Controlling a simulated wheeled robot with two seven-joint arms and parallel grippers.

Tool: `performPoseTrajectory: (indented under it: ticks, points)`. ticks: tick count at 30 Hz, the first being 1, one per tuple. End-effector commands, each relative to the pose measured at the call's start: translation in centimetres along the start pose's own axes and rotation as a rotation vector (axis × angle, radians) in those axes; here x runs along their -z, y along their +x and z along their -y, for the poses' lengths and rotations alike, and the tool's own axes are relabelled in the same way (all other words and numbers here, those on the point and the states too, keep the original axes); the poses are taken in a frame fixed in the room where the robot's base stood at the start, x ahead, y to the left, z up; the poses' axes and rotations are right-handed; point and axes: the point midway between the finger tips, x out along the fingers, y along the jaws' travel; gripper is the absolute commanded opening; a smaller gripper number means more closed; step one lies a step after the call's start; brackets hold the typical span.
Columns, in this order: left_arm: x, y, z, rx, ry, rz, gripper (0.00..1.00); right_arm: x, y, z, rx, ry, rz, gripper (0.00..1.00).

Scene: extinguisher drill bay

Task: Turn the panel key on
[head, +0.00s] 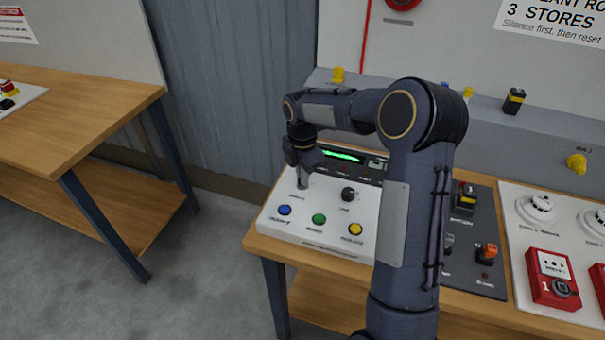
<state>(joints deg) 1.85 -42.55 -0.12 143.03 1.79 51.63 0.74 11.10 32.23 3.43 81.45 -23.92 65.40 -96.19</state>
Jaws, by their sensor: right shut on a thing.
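The white control panel (265,220) lies on the wooden bench, with a lit green display (342,156) at its back. It carries a blue button (284,210), a green button (319,219), a yellow button (355,229) and a black knob (348,194). My right gripper (302,182) points down at the panel's back left, above the blue button. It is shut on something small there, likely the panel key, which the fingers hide. The key's angle cannot be told. My left gripper is not in view.
My right arm covers the panel's right side. A dark switch panel (489,285) and a white board with detectors and a red call point (552,279) lie to the right. Another wooden table (80,110) stands at left, with bare floor between. A grey ledge (540,130) runs behind the bench.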

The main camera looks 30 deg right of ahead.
Motion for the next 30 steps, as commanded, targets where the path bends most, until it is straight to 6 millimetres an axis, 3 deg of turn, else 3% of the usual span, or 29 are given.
performPoseTrajectory:
  ticks: [15,30]
  points:
    - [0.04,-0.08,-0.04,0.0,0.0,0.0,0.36,-0.08,-0.07,-0.05,-0.003,0.388,0.003,0.0]
    - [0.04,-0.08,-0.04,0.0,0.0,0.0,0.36,-0.11,-0.09,-0.04,-0.003,0.495,0.003,0.0]
